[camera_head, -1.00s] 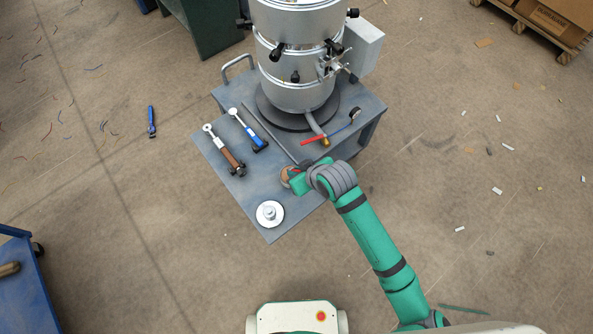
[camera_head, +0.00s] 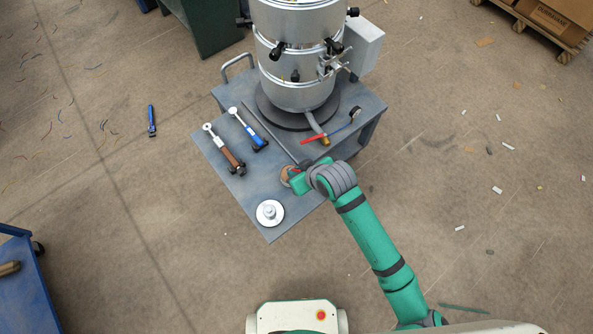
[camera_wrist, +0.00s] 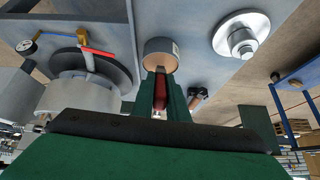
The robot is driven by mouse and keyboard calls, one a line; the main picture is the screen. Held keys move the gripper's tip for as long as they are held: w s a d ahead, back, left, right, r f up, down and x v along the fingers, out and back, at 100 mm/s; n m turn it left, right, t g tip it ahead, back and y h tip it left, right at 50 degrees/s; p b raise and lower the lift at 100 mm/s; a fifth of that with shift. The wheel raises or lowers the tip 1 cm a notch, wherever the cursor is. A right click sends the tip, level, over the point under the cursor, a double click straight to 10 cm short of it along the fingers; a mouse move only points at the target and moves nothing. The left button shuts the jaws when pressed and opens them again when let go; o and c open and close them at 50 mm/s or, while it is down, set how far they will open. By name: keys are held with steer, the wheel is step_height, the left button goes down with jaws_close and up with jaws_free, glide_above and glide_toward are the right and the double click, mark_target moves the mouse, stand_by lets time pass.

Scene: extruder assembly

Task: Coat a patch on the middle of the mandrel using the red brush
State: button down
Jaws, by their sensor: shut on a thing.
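My gripper (camera_wrist: 160,88) is shut on the red brush (camera_wrist: 160,95), whose red handle shows between the green fingers in the wrist view. A round tan-topped can (camera_wrist: 160,53) lies straight beyond the fingertips; in the head view the can (camera_head: 286,174) is partly covered by my gripper (camera_head: 298,181). The brush's tip is hidden, so I cannot tell whether it touches the can. A silver disc with a stepped stub (camera_head: 270,212) stands at the table's near corner, and at upper right in the wrist view (camera_wrist: 241,36). I cannot tell for sure which part is the mandrel.
The grey table (camera_head: 245,205) carries a tall silver extruder body (camera_head: 295,75) at the back. A brown-handled tool (camera_head: 228,155) and a blue-handled tool (camera_head: 247,130) lie left. A red valve lever (camera_head: 312,140) and a gauge (camera_head: 355,113) are right.

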mark_target(297, 170)
steer(key=shift+f, duration=0.45)
stand_by(1.1)
steer(key=shift+r, duration=3.6)
